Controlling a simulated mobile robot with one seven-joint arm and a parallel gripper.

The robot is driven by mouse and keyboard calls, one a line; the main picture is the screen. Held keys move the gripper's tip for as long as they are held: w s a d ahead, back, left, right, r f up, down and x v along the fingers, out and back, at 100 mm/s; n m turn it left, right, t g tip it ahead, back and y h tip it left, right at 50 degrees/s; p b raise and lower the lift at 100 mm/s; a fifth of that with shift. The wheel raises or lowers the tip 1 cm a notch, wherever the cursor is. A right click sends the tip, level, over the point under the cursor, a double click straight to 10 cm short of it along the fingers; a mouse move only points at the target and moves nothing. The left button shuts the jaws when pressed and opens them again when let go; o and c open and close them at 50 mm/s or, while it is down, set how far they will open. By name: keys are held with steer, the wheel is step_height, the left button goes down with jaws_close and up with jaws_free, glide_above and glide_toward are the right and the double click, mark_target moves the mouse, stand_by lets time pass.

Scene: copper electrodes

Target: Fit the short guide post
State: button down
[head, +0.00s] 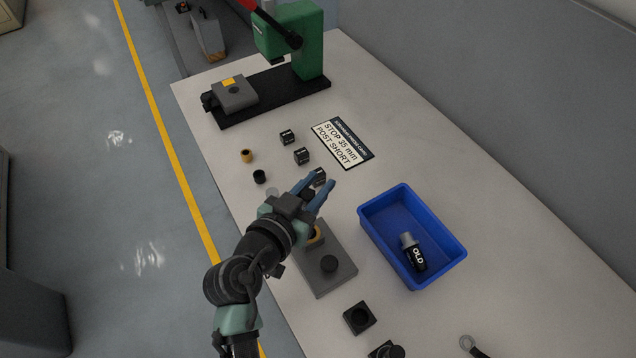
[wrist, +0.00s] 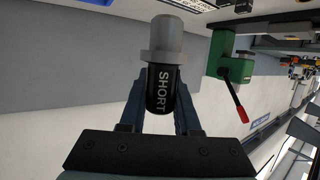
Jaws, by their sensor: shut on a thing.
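The short guide post (wrist: 166,42) has a grey end and a black body lettered SHORT in white. My gripper (wrist: 161,100) is shut on its black body, one finger on each side, in the wrist view. A sign (head: 342,142) reads STOP 35 mm POST SHORT.
Small dark blocks (head: 301,156) and a brass bushing (head: 247,156) lie behind my gripper. A green press (head: 307,40) stands at the back. A black square block (head: 359,317) lies in front.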

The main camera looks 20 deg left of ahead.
steer(key=shift+f+b, duration=2.85)
steer(key=shift+b, duration=0.15)
steer(key=shift+f+b, duration=1.8)
steer(key=shift+b, duration=0.05)
steer(key=c, duration=0.6)
jaws_free()
steer(key=shift+o, duration=0.3)
steer(key=shift+f, duration=0.1)
steer(key=b+v, duration=0.1)
steer(key=v, duration=1.2)
steer(key=shift+b, duration=0.35)
steer(key=shift+w, duration=0.1)
